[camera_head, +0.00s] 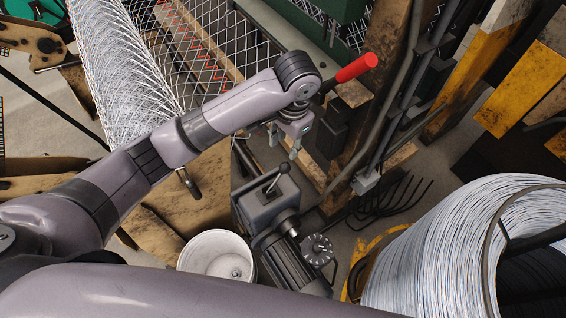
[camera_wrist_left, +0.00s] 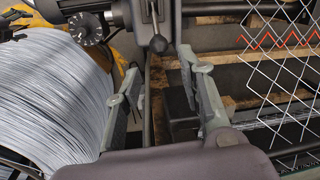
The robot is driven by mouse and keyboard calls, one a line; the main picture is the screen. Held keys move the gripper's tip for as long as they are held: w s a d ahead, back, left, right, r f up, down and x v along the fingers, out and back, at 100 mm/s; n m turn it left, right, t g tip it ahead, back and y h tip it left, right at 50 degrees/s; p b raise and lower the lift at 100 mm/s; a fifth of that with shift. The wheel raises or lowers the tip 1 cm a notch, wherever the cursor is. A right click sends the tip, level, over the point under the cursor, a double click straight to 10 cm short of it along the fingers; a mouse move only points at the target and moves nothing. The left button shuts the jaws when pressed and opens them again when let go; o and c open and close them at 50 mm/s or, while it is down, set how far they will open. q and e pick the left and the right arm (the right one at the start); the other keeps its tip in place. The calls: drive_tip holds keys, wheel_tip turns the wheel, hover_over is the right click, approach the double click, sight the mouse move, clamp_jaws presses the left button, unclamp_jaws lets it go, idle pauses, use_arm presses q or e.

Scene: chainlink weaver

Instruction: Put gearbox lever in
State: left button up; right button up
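The gearbox (camera_head: 265,207) is a dark grey box below my left arm, with a motor (camera_head: 290,262) attached. Its lever (camera_head: 279,176) is a thin rod ending in a black knob, sticking up from the box's top. My left gripper (camera_head: 284,148) is open and empty, above and slightly right of the lever knob, apart from it. In the left wrist view, the lever (camera_wrist_left: 158,43) shows at the top between the two spread fingers of the gripper (camera_wrist_left: 160,66), beyond the tips. My right gripper is not in view.
A large wire coil (camera_head: 440,250) stands at the lower right. A white bucket (camera_head: 216,254) is beside the motor. A red handle (camera_head: 357,68) lies just right of my left wrist. Rolled chainlink mesh (camera_head: 115,65) fills the upper left. A rusty post (camera_head: 375,100) stands to the right.

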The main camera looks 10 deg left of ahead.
use_arm(q)
hover_over(282, 169)
drive_tip(key=s, duration=0.1)
wheel_tip(282, 169, down, 5)
drive_tip(key=f, duration=0.3)
drive_tip(key=f+p, duration=0.1)
drive_tip(key=f, duration=0.2)
drive_tip(key=w+f, duration=0.1)
drive_tip(key=f, duration=0.2)
drive_tip(key=shift+a+f+p, duration=0.15)
drive_tip(key=shift+f+p, duration=0.1)
drive_tip(key=shift+p, duration=0.05)
drive_tip(key=shift+f, duration=0.35)
drive_tip(key=shift+w+f, duration=0.1)
drive_tip(key=shift+f, duration=0.2)
drive_tip(key=c, duration=0.6)
clamp_jaws()
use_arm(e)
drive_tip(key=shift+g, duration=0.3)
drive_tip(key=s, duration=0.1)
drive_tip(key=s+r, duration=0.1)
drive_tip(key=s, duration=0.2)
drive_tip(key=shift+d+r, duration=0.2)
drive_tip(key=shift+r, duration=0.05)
